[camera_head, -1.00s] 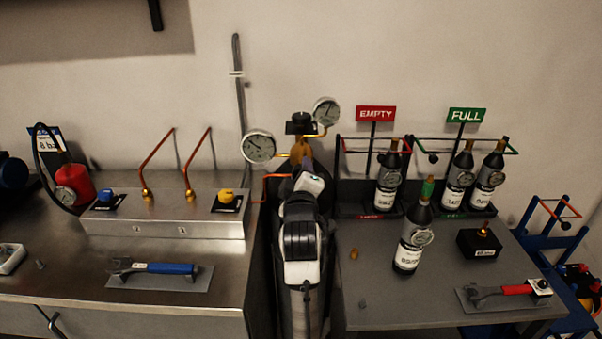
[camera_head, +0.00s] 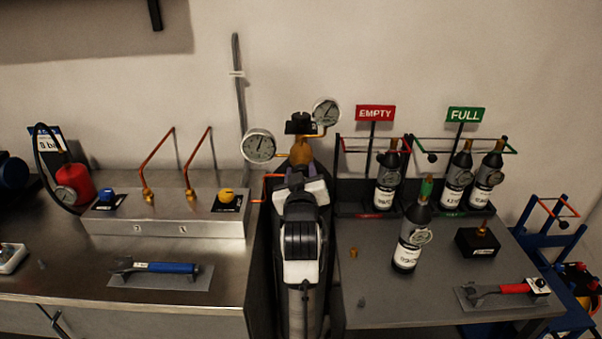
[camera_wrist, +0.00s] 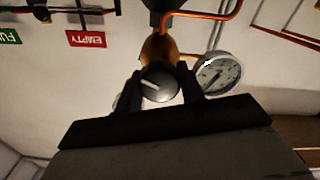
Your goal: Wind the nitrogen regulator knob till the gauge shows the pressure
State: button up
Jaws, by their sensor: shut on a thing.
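The brass nitrogen regulator (camera_head: 300,153) stands behind my gripper. In the wrist view, which is upside down, my gripper (camera_wrist: 160,88) is shut on the dark round knob (camera_wrist: 158,86), with a finger on each side. A white line on the knob's face is slanted. The knob is hidden in the head view behind my wrist. The left gauge (camera_head: 258,146) has its needle pointing roughly upward; it also shows beside the knob in the wrist view (camera_wrist: 220,74). Its numbers are too small to read. A second gauge (camera_head: 326,111) sits at the upper right.
A steel bench (camera_head: 60,275) lies left and a grey table (camera_head: 375,305) with bottles lies right. Orange pipe (camera_wrist: 235,10) runs near the regulator.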

jog(key=shift+r+m, duration=0.2)
jog(key=shift+m, duration=0.1)
jog(key=o, duration=1)
jog(key=shift+f, duration=0.1)
jog(key=shift+c, duration=0.2)
jog(key=shift+s+f, duration=0.1)
jog(key=shift+s, duration=0.05)
